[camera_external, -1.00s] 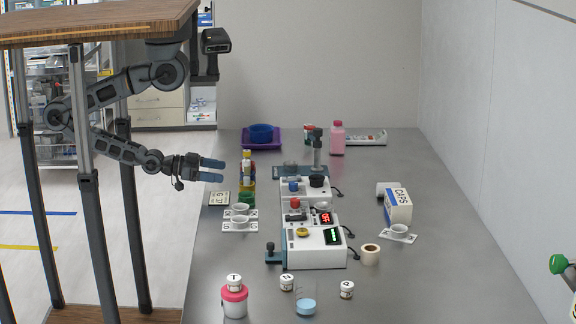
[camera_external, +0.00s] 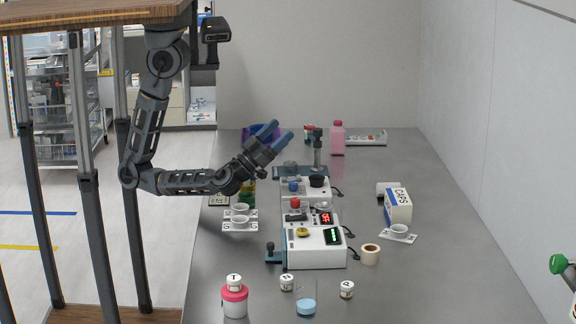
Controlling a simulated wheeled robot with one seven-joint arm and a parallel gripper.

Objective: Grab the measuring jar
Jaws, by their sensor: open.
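The likely measuring jar (camera_external: 306,305) is a clear, see-through vessel with light blue contents at its bottom. It stands upright at the near edge of the grey table, between two small white lidded jars. My gripper (camera_external: 284,129) is open and empty. It is above the far left part of the table, its blue fingers pointing up and to the right, well apart from the jar.
Small white jars (camera_external: 287,284) (camera_external: 347,290) and a pink-and-white jar (camera_external: 234,300) stand close around it. White devices (camera_external: 316,250) fill the table's middle, with a tape roll (camera_external: 370,254) beside them. A CAPS box (camera_external: 398,207) stands right. The near right table is clear.

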